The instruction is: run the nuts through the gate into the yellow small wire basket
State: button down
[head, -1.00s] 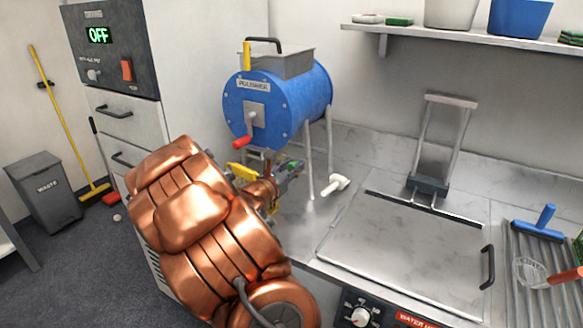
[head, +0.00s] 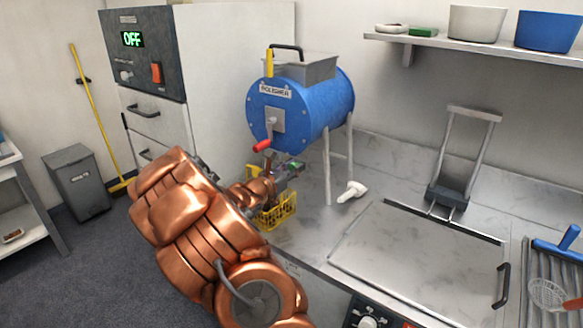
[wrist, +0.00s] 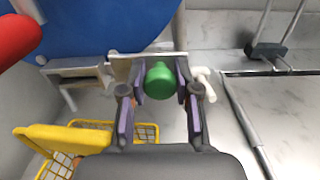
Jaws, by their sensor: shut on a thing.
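The blue polisher drum (head: 335,105) stands on legs on the steel counter, with a red-handled crank on its face. The yellow wire basket (head: 285,214) stands below the drum, partly hidden behind my arm. In the wrist view, the basket's rim and mesh (wrist: 146,132) show at lower left, with a thick yellow grip (wrist: 62,139). Some brown shows through the mesh; I cannot tell how many nuts are inside. My gripper (wrist: 160,92) is shut on a green knob (wrist: 159,80) at a metal plate under the drum, the gate's handle by its look. The gate opening is hidden.
A white scoop-like piece (head: 352,191) lies on the counter right of the drum's legs. A flat metal lid (head: 415,255) with a black handle lies farther right. The control cabinet (head: 150,55) reads OFF. A grey waste bin (head: 78,182) stands on the floor at left.

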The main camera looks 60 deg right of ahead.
jog(key=c, duration=0.8)
grip_release()
jog(key=shift+w, duration=0.25)
jog(key=shift+c, duration=0.2)
jog(key=w+a, duration=0.1)
jog(key=a, duration=1.1)
jog(key=shift+w, duration=0.15)
jog(key=s+a+m+g+y, duration=0.4)
jog(key=s+a+m+y, duration=0.3)
jog(key=s+a+m, duration=0.65)
jog(key=s+a+f+m+t+y, duration=0.1)
jog(key=a+y, duration=0.4)
jog(key=a, duration=0.9)
jog(key=s+a+f+m+t+y, duration=0.2)
jog(key=s+a+t+y, duration=0.1)
jog(key=a, duration=1.2)
jog(key=s+y, duration=0.1)
jog(key=y, duration=0.1)
jog(key=shift+a+f+y, duration=0.25)
jog(key=shift+a+y, duration=0.05)
jog(key=shift+y, duration=0.1)
